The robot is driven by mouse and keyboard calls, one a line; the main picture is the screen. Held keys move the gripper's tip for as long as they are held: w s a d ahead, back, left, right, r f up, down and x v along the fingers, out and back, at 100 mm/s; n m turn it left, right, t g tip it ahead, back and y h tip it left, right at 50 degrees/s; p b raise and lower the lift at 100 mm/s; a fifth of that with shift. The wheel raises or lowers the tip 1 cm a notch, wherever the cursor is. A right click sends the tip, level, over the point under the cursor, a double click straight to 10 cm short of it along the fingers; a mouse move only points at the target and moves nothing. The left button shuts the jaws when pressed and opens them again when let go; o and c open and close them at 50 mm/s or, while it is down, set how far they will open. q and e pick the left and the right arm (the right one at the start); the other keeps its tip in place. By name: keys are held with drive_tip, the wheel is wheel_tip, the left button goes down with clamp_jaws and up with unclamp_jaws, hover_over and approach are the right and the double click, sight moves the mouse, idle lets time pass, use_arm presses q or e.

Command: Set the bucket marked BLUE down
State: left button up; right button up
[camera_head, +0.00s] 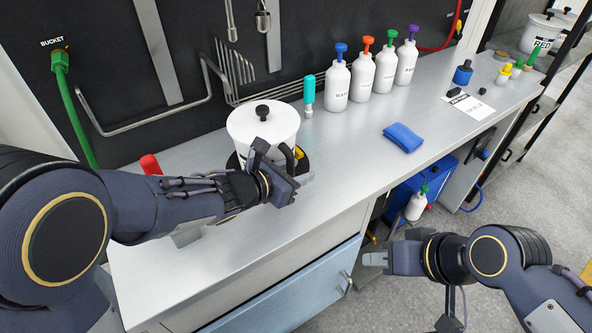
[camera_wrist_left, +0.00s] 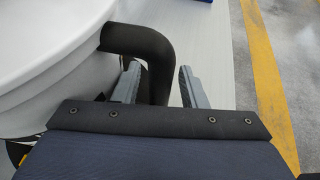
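A white lidded bucket (camera_head: 262,125) with a black knob stands on a dark round base (camera_head: 233,163) on the bench at centre left. No BLUE marking shows on its visible side. It fills the left of the left wrist view (camera_wrist_left: 45,50). Its black handle (camera_wrist_left: 152,55) curves down between the two fingers of my left gripper (camera_wrist_left: 158,85). A gap shows between the handle and the right finger, so the gripper is open around the handle. In the head view the left gripper (camera_head: 284,168) is at the bucket's front right. My right gripper (camera_head: 375,258) hangs in front of the bench, apart from the bucket.
Several white bottles with coloured tops (camera_head: 362,77) line the back of the bench. A folded blue cloth (camera_head: 403,137) lies right of centre. A bucket marked RED (camera_head: 541,35) stands on the far right shelf. A green hose (camera_head: 78,125) hangs at left. Front middle bench is clear.

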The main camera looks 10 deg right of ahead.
use_arm(q)
drive_tip(key=shift+r+p, duration=0.25)
drive_tip(key=shift+p, duration=0.1)
drive_tip(key=v, duration=1.2)
drive_tip(key=shift+s+f, duration=0.1)
